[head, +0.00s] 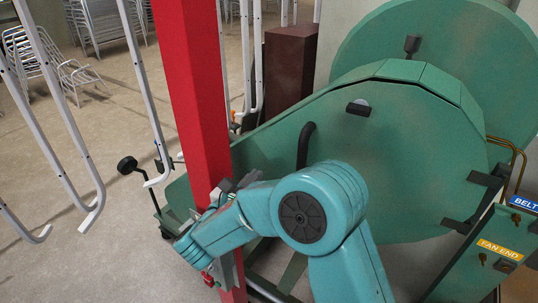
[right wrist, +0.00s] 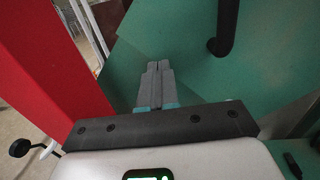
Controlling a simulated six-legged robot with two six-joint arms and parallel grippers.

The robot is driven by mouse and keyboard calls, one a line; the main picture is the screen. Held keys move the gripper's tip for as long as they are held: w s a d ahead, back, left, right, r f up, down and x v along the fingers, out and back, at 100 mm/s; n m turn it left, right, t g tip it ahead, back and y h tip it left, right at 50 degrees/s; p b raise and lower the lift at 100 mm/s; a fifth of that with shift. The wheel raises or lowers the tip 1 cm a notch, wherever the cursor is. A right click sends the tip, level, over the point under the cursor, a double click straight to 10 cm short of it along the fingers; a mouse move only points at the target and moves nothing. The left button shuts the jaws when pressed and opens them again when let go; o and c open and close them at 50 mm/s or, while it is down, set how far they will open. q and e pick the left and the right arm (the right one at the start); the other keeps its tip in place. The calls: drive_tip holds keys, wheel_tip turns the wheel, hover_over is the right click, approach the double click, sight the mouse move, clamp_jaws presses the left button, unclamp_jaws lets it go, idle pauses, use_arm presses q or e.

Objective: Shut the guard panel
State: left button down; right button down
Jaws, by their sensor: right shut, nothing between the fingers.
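The guard panel (head: 400,145) is a large green plate at the centre right of the head view. It has a black bar handle (head: 305,145) near its left side and dark hinge-like brackets at its right edge. The handle also shows at the top of the right wrist view (right wrist: 226,30), with green sheet behind it. My right gripper (head: 248,181) is beside the red post, left of and below the handle. In the right wrist view its grey fingers (right wrist: 158,68) are together and empty, apart from the handle. My left gripper is not in view.
White hooked rails (head: 150,100) hang at left. A labelled green box (head: 495,250) stands at right. Chair frames (head: 100,25) are at the back left.

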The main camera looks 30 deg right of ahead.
sight(275, 153)
drive_tip(key=p+x, duration=0.2)
drive_tip(key=x, duration=0.6)
drive_tip(key=shift+d+p, duration=0.25)
drive_tip(key=shift+p, duration=0.15)
drive_tip(key=shift+w, duration=0.1)
